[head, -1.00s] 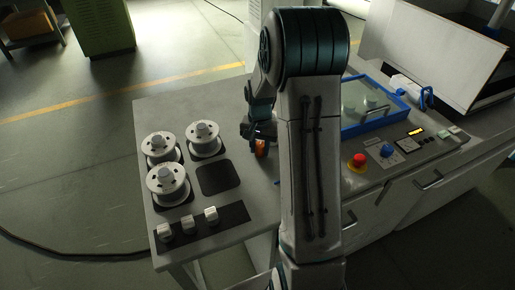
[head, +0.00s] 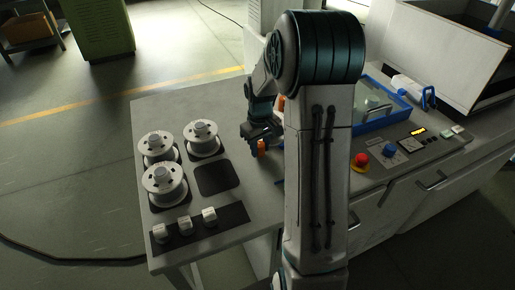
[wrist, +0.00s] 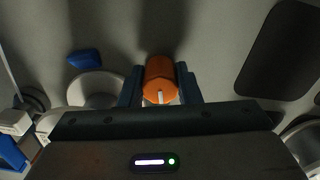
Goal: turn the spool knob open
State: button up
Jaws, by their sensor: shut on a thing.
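The spool knob (wrist: 160,78) is an orange cylinder with a white mark on its end, in the upper middle of the wrist view. My gripper (wrist: 160,88) has its two dark blue fingers on either side of it, shut on it. In the head view the orange knob (head: 261,147) shows at the fingertips of my gripper (head: 261,141), over the grey bench top (head: 235,115). My own arm covers part of the bench to the right. How far the knob is turned is hard to tell.
Several white spools (head: 165,185) stand on dark pads at the left, beside an empty dark pad (head: 216,178). A strip with white knobs (head: 186,222) lies at the front. A red button (head: 361,160), blue knob (head: 389,150) and blue-framed window (head: 385,119) are at the right.

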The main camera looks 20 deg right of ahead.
aim_at(259, 144)
jog(key=n, duration=0.6)
jog(key=shift+w+r, duration=0.15)
jog(key=shift+w, duration=0.05)
jog(key=shift+n, duration=0.3)
jog(key=o, duration=1)
jog(key=shift+c, duration=0.2)
jog(key=shift+s, duration=0.1)
notch_tip(259, 144, up, 8)
jog(key=p, duration=0.6)
